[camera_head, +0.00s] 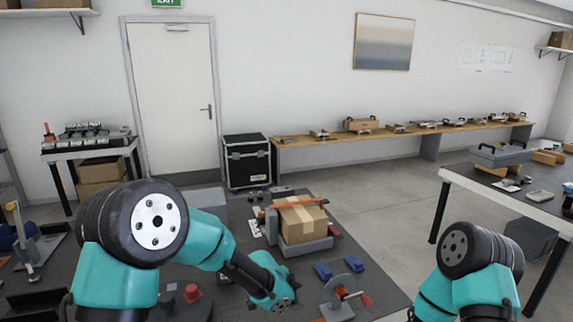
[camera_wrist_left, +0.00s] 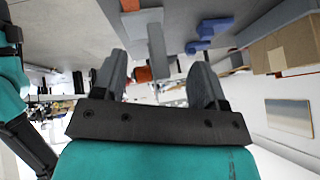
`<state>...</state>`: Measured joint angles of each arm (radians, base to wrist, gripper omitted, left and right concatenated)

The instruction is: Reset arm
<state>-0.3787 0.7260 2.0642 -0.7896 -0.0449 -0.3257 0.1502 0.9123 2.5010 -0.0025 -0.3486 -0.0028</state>
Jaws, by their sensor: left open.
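My left arm comes in from the left over the dark table, and its teal wrist (camera_head: 268,288) hangs in front of the cardboard box. In the left wrist view my left gripper (camera_wrist_left: 157,72) shows two grey fingers spread apart with nothing held between them. In the head view its fingers cannot be made out. My right arm (camera_head: 470,265) shows at the lower right as a teal and black joint. Its gripper is outside the picture.
On the dark table (camera_head: 372,285), a cardboard box (camera_head: 302,222) sits in a grey holder with an orange bar.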

